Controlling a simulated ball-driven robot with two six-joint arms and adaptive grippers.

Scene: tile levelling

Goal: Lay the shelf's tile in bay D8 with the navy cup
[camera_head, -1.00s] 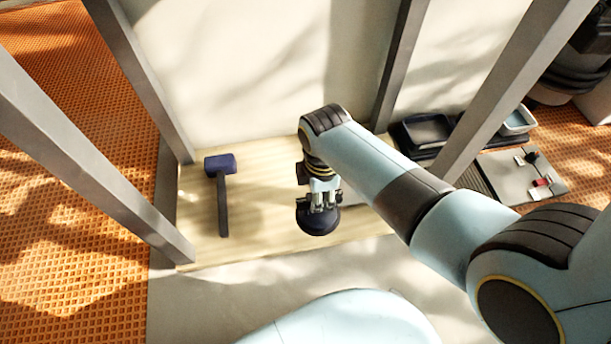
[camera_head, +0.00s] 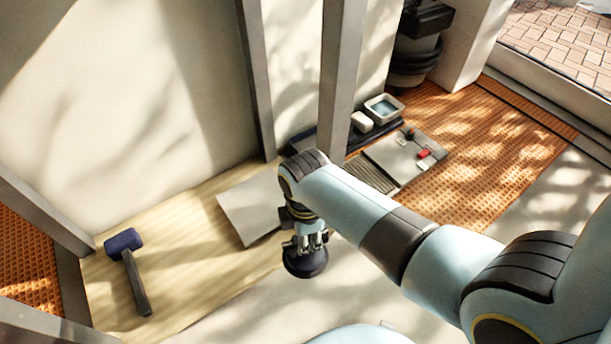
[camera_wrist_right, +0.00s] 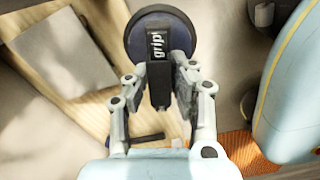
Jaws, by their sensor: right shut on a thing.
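The navy cup (camera_head: 306,262), a round dark suction cup, is held by my right gripper (camera_head: 309,243). In the right wrist view the cup (camera_wrist_right: 143,37) is at the top, its dark handle between the fingers of the gripper (camera_wrist_right: 163,78). The pale grey square tile (camera_head: 247,208) lies flat on the light wooden shelf (camera_head: 190,255). It also shows at the upper left of the right wrist view (camera_wrist_right: 60,60). The cup hangs just right of and nearer than the tile, apart from it. My arm hides the tile's right edge. I cannot tell which bay is D8.
A mallet (camera_head: 125,243) lies on the shelf's left part. Grey posts (camera_head: 340,75) rise around the shelf. Behind my arm are a grey slab (camera_head: 395,160) with small red and dark pieces, a white tub (camera_head: 384,107) and orange ribbed floor (camera_head: 490,150).

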